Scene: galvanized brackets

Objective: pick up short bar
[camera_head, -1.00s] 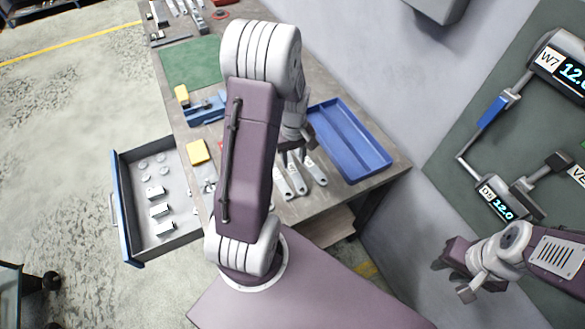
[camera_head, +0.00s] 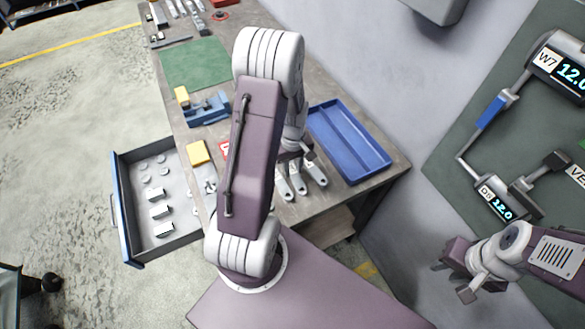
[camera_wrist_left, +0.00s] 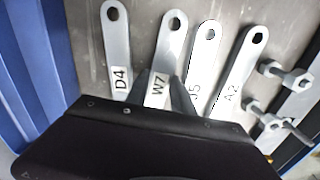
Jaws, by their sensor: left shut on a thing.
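Several flat grey bars with a hole at one end lie side by side on the bench. In the left wrist view they carry the labels D4 (camera_wrist_left: 118,50), W7 (camera_wrist_left: 168,45), one partly hidden that ends in 5 (camera_wrist_left: 205,50), and A2 (camera_wrist_left: 238,60). My left gripper (camera_wrist_left: 174,92) is at the W7 bar, shut on it near its label; the fingertips are partly hidden. In the head view, the bars (camera_head: 298,180) show beside my left arm, and its gripper (camera_head: 297,150) is mostly hidden. My right gripper (camera_head: 455,278) hangs at the lower right, away from the bench.
A blue tray (camera_head: 378,163) stands right of the bars. Bolts (camera_wrist_left: 290,77) lie beside the A2 bar. An open drawer (camera_head: 185,228) holds small metal parts. A yellow block (camera_head: 197,152), a blue fixture (camera_head: 208,110) and a green mat (camera_head: 195,65) are further along the bench.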

